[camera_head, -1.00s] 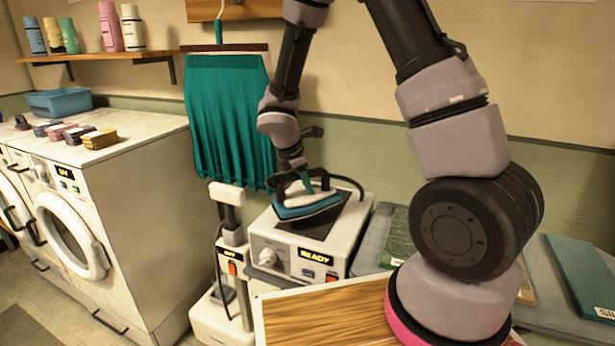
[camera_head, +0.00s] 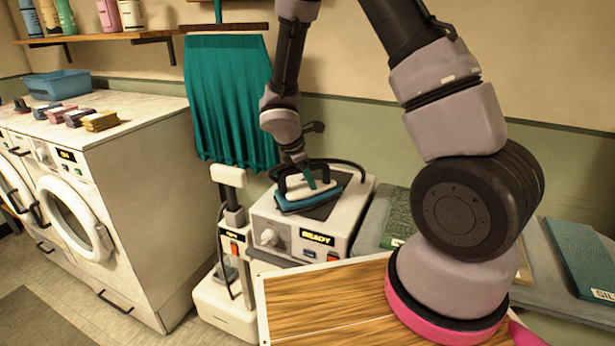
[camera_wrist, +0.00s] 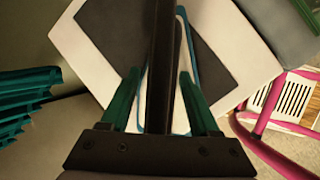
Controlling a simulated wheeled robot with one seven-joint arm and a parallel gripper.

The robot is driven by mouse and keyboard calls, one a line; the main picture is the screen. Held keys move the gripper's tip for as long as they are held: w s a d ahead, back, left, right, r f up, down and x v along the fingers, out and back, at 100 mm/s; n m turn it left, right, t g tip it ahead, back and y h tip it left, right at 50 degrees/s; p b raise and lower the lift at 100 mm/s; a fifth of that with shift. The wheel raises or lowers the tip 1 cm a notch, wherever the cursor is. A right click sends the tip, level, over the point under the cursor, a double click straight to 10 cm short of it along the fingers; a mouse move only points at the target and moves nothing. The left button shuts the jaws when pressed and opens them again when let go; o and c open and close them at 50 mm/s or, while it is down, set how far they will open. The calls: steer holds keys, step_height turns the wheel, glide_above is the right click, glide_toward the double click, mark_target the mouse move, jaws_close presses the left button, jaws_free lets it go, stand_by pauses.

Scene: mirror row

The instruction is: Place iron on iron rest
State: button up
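The iron (camera_head: 305,194), with a teal sole, white body and black handle, appears to lie flat on the dark pad (camera_head: 330,207) on top of the white station whose display reads READY (camera_head: 325,222). In the wrist view the iron's black handle (camera_wrist: 163,75) runs between my green fingers. My gripper (camera_head: 316,180) is over the iron, its fingers down around the handle. In the wrist view the fingertips (camera_wrist: 160,74) stand apart with a gap on each side of the handle. The handle hides much of the iron's body there.
A wooden-topped board (camera_head: 320,300) is in front of the station. Folded cloths (camera_head: 398,225) lie to its right. A white stand (camera_head: 228,300) with a red switch is at its left. A teal skirt (camera_head: 230,100) hangs behind. Washing machines (camera_head: 120,200) stand at the left.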

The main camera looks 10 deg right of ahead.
steer(key=v, duration=1.2)
steer(key=s+d+r+m+y, duration=0.1)
steer(key=s+d+r+m, duration=0.3)
steer(key=r, duration=0.3)
steer(key=s+d+r+m+y, duration=0.1)
steer(key=s+d+r+m, duration=0.1)
steer(key=d+r+m, duration=0.4)
steer(key=s+d+r+m+t+y, duration=0.2)
steer(key=s+r+m+t+y, duration=0.2)
steer(key=s+r+m, duration=0.7)
steer(key=s+m, duration=0.1)
steer(key=m, duration=0.1)
steer(key=shift+m, duration=0.3)
steer(key=shift+d, duration=0.15)
